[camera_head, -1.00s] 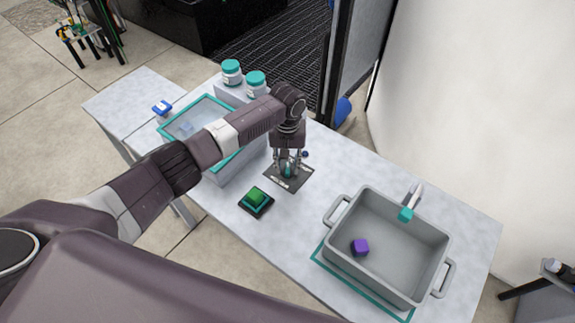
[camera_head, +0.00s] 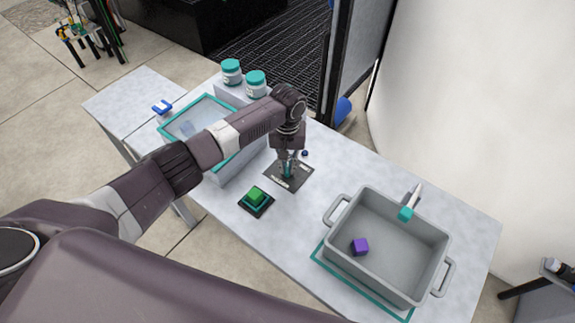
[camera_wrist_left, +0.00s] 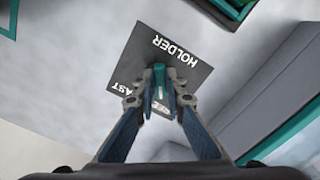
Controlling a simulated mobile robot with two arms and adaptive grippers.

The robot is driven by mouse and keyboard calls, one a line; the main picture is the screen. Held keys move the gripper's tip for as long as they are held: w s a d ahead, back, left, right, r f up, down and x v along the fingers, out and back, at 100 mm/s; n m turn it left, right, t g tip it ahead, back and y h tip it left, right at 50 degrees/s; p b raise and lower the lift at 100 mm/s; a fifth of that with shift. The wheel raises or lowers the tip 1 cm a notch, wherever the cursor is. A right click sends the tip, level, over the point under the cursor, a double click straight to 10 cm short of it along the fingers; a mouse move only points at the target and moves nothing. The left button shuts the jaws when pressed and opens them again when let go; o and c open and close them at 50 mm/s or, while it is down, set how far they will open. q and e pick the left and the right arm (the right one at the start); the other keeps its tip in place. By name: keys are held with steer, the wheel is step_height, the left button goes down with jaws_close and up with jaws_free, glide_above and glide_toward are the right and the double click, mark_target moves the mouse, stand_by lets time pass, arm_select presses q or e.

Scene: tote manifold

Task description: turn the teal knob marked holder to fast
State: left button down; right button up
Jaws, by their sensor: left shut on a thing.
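The teal knob (camera_wrist_left: 159,75) stands on a dark plate (camera_wrist_left: 185,60) lettered HOLDER, with part of the word FAST at its edge in the left wrist view. In the head view the plate (camera_head: 275,182) lies mid-table, and the knob (camera_head: 288,171) shows only a little between the fingers. My left gripper (camera_head: 288,172) points down over the plate and is shut on the knob; its fingers (camera_wrist_left: 160,95) sit either side of it. The fingers hide part of the lettering, so I cannot read the knob's setting. My right gripper is not in view.
A grey tote (camera_head: 325,243) holding a purple cube stands right. A teal-rimmed bin (camera_head: 170,138) and two teal-lidded jars (camera_head: 231,72) are left and behind.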

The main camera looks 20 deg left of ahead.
arm_select(q)
steer(key=m+p, duration=0.1)
steer(key=m, duration=0.2)
steer(key=shift+r, duration=0.1)
steer(key=m, duration=0.4)
steer(key=shift+a+p, duration=0.1)
steer(key=shift+p, duration=0.3)
steer(key=m, duration=0.3)
steer(key=shift+w+a, duration=0.1)
steer(key=shift+m, duration=1.9)
steer(key=c, duration=2)
jaws_free()
